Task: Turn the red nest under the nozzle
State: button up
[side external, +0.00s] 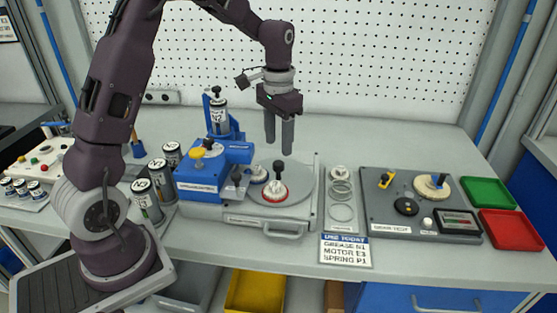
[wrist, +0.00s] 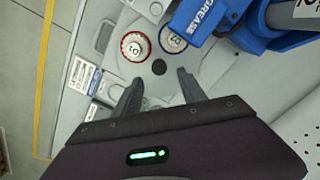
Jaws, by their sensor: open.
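The red nest (side external: 273,196) is a red-rimmed ring on the round grey turntable (side external: 300,190), with a pale upright part in it; it also shows in the wrist view (wrist: 135,46). A blue-rimmed nest (side external: 258,176) sits beside it, closer to the blue grease unit (side external: 205,172); it shows in the wrist view too (wrist: 173,40). The grey nozzle (side external: 237,177) hangs at the unit's right side, left of both nests. My gripper (side external: 279,147) is open and empty above the turntable's back part, fingers pointing down. In the wrist view its fingertips (wrist: 159,80) straddle the area near a dark hub (wrist: 159,67).
Labelled cans (side external: 147,198) stand left of the grease unit. Rings lie in a narrow tray (side external: 341,212) to the right, beside a grey test panel (side external: 385,221). Green (side external: 486,192) and red (side external: 511,230) bins are at far right. A printed sign (side external: 345,251) is at the front.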

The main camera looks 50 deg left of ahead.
aim_at(279, 163)
notch_tip(279, 163, down, 6)
jog(key=shift+f, duration=0.1)
grip_shut()
dwell(1.5)
